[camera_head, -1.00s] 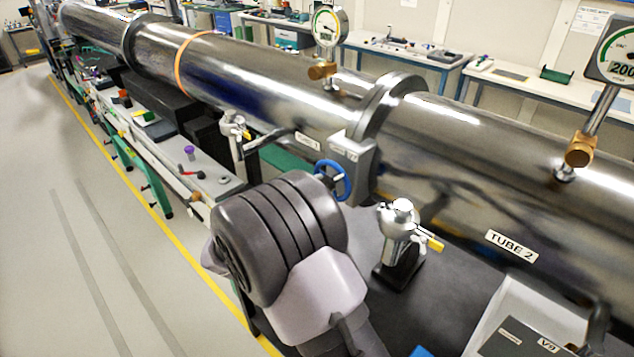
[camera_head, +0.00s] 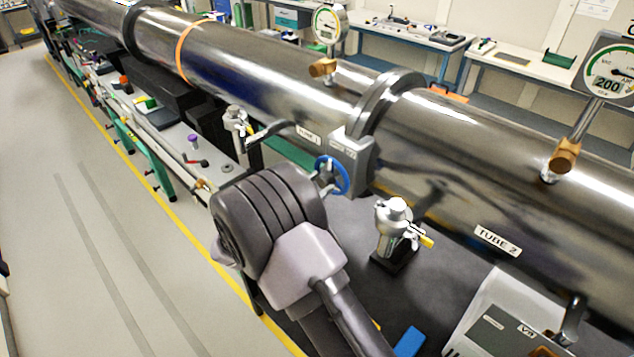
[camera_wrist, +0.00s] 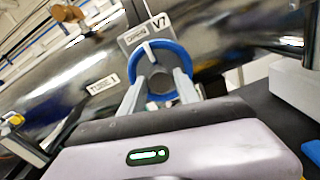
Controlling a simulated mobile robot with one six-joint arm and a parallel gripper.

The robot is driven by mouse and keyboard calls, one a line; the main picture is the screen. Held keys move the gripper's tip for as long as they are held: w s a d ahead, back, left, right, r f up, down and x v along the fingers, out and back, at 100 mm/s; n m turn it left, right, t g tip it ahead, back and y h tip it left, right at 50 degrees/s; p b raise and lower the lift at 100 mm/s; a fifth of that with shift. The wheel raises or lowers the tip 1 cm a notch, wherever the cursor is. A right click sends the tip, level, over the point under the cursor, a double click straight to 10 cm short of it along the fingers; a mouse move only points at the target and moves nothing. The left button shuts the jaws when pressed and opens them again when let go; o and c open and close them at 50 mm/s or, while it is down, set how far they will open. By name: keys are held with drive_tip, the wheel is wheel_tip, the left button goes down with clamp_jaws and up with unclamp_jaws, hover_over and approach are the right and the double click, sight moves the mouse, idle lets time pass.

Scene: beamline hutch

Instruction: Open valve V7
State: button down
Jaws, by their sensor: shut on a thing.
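The valve V7 handwheel is a blue ring (camera_wrist: 176,53) with a pale mark near its top, in the middle of the wrist view. A grey plate labelled V7 (camera_wrist: 135,38) sits behind it. In the head view the blue wheel (camera_head: 346,178) is on the front of the grey valve body (camera_head: 355,152), below the flange between the tubes. My gripper (camera_wrist: 160,92) is shut on the wheel, one finger at each side of the rim. In the head view my arm hides part of the gripper.
Steel Tube 2 (camera_head: 450,190) runs behind the wheel. A silver valve with a yellow handle (camera_head: 394,228) stands to the right, another silver valve (camera_head: 236,122) to the left. A box labelled V8 (camera_head: 500,322) is at lower right. Floor at left is clear.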

idle(0.3)
drive_tip(key=c, duration=0.9)
unclamp_jaws()
drive_tip(key=v, duration=1.7)
drive_tip(key=shift+s+p, duration=0.2)
drive_tip(key=shift+p, duration=0.15)
drive_tip(key=shift+r, duration=0.1)
